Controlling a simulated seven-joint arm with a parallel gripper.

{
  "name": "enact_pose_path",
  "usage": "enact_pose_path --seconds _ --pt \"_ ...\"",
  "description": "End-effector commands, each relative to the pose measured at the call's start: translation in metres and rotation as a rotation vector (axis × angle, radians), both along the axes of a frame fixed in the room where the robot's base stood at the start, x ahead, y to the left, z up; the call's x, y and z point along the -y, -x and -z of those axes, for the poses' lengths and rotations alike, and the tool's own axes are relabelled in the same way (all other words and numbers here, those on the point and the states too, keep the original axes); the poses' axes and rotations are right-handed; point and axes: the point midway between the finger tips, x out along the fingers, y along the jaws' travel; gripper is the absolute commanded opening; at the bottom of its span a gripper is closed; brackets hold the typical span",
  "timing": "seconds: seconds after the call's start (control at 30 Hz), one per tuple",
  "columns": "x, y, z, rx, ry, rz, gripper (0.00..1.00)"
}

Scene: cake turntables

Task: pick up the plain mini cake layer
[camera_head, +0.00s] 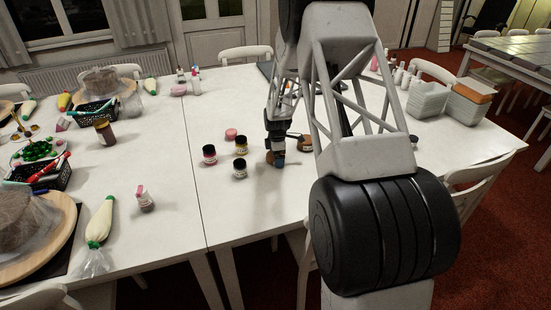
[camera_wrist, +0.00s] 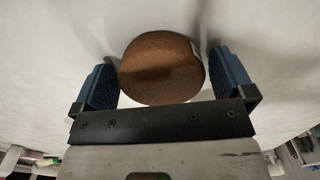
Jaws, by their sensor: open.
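The plain mini cake layer (camera_wrist: 160,68) is a round brown disc lying on the white table. My gripper is open and holds nothing. In the head view my gripper (camera_head: 276,159) is low at the table, and only a small brown part of the layer (camera_head: 269,157) shows beside the blue fingertip. The rest of it is hidden by my gripper.
Several small jars (camera_head: 240,146) and a pink disc (camera_head: 231,134) stand just left of my gripper. A piping bag (camera_head: 100,222) and a cake on a wooden board (camera_head: 62,243) are at the far left. Stacked containers (camera_head: 427,101) stand at the right.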

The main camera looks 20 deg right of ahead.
Motion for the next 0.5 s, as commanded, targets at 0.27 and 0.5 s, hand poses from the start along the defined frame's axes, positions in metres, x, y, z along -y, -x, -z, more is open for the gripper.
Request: enact_pose_path --seconds 0.27,0.5 --pt "0.0 0.0 -0.0001 0.0 0.0 0.0 0.82" --pt "0.0 0.0 -0.0002 0.0 0.0 0.0 0.6"
